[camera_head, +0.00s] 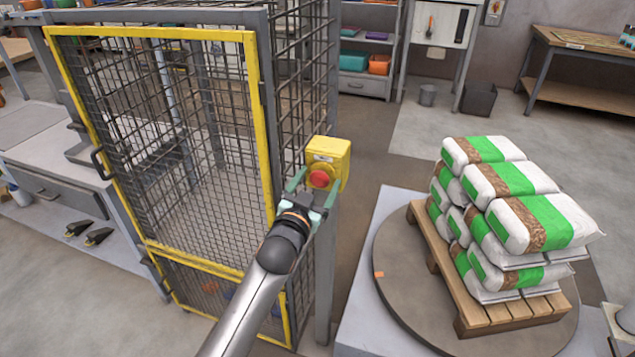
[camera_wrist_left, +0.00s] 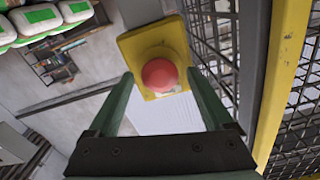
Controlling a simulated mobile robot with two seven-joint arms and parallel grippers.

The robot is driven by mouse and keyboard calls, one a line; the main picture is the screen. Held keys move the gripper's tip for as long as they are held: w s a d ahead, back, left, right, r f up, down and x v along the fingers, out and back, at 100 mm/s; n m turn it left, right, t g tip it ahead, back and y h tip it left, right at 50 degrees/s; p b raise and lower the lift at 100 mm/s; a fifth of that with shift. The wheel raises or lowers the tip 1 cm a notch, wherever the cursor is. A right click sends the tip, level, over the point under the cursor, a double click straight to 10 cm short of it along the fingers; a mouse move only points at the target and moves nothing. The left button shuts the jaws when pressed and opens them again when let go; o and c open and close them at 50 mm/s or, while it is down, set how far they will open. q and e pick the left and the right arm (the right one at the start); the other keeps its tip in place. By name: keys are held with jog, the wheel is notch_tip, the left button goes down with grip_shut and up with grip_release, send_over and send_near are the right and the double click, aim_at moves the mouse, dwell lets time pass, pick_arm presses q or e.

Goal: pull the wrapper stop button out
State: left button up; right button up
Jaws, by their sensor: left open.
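The wrapper stop button is a red mushroom button (camera_head: 320,179) on a yellow box (camera_head: 330,154), fixed to a post at the cage corner. It also shows in the left wrist view as a red button (camera_wrist_left: 159,75) on a yellow plate (camera_wrist_left: 152,44). My left gripper (camera_head: 314,187) is open, with its green fingers pointing at the button. In the left wrist view the fingertips (camera_wrist_left: 160,80) lie to either side of the red button. I cannot tell whether they touch it. My right gripper is in neither view.
The mesh cage with a yellow-framed door (camera_head: 155,35) stands left of the button. A turntable (camera_head: 395,283) carries a wooden pallet (camera_head: 513,318) stacked with green and white bags (camera_head: 512,181) to the right. Open floor lies behind the box.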

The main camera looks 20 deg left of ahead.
pick_arm(q)
jog(key=shift+c, duration=0.4)
grip_shut()
dwell(0.4)
